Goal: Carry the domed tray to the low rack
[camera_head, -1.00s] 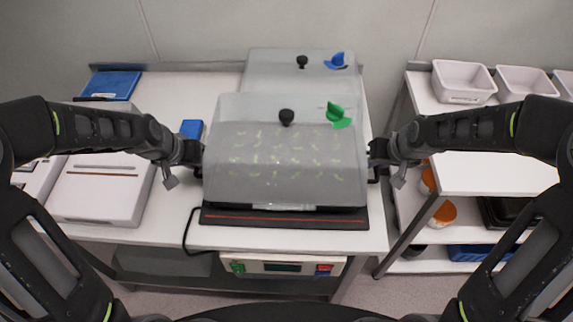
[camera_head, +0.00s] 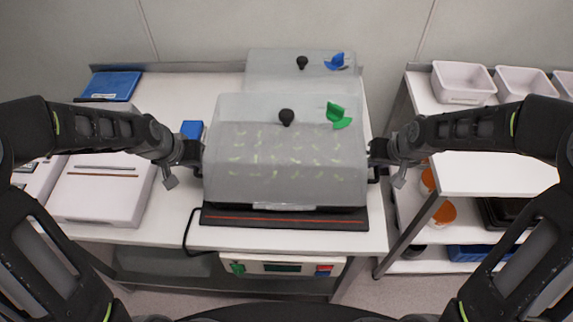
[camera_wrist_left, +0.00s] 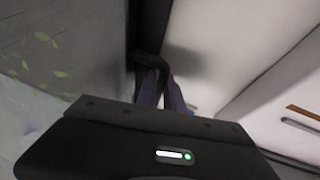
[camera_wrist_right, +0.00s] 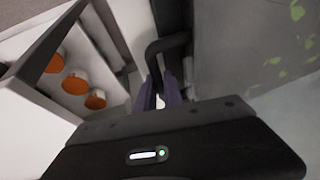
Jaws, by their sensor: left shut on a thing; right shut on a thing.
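The domed tray (camera_head: 285,170) is a clear grey dome with a black knob and a green clip, over a dark tray with rows of small seedlings. It is above the black heat mat (camera_head: 285,219) on the white bench; I cannot tell whether it touches. My left gripper (camera_head: 200,160) is shut on the tray's left handle, a black loop in the left wrist view (camera_wrist_left: 150,68). My right gripper (camera_head: 373,162) is shut on the right handle, which shows in the right wrist view (camera_wrist_right: 166,45). The low rack is not clearly identifiable.
A second dome (camera_head: 300,72) with a blue clip stands close behind. A blue box (camera_head: 192,129) and white cases (camera_head: 103,195) are on the left. A white shelf unit (camera_head: 500,175) stands right, past a gap, with white bins (camera_head: 463,82) and orange-lidded jars (camera_head: 443,214).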

